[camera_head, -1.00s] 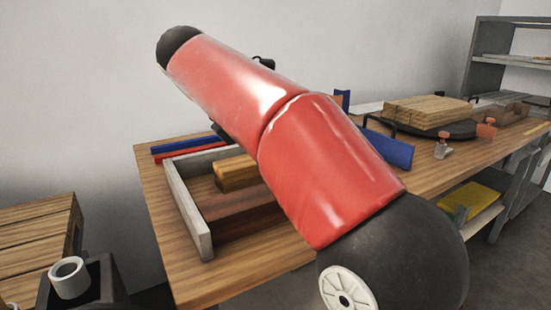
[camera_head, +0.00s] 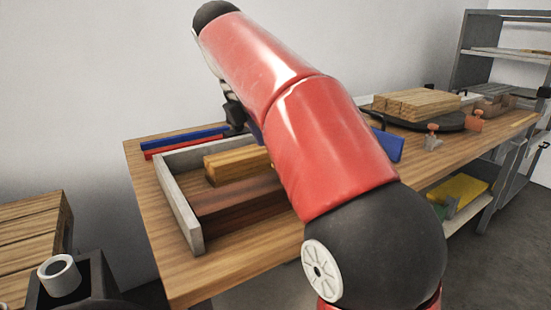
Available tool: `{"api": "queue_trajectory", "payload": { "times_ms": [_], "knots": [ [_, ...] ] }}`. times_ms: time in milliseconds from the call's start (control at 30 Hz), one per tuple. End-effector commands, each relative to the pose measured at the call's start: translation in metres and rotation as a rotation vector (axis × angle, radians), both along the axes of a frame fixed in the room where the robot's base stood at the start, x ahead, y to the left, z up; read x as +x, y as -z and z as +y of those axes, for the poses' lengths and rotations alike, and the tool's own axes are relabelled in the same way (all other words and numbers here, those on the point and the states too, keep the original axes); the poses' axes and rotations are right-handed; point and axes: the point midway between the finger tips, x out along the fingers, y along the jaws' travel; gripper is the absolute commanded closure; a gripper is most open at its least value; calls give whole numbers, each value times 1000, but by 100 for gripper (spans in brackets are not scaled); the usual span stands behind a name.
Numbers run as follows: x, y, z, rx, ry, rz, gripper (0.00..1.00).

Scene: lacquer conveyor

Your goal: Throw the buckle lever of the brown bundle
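A dark reddish-brown block (camera_head: 238,205) lies in a grey-walled tray (camera_head: 180,205) on the wooden workbench, with a lighter yellow-brown wood piece (camera_head: 235,164) on or behind it. I cannot tell whether either is the brown bundle. No buckle or lever can be made out; my red arm covers the tray's right side. A dark part at the end of my arm, seemingly my gripper (camera_head: 234,114), shows left of the arm, above the tray's back edge near the blue and red bars. Its fingers are too small and hidden to read.
A blue bar (camera_head: 185,138) and a red bar (camera_head: 183,147) lie behind the tray. A plank stack (camera_head: 415,104) sits on a dark round plate (camera_head: 428,122) at right, near a blue panel (camera_head: 388,144) and orange-topped clamps (camera_head: 433,135). The front left bench top is clear.

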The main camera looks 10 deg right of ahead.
Motion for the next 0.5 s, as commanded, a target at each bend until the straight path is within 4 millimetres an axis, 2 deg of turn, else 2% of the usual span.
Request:
{"api": "queue_trajectory", "payload": {
  "times_ms": [233, 500],
  "knots": [
    [4, 35, -14, -2, 1, 2, 49],
    [6, 49, -19, -1, 0, 1, 49]
  ]
}}
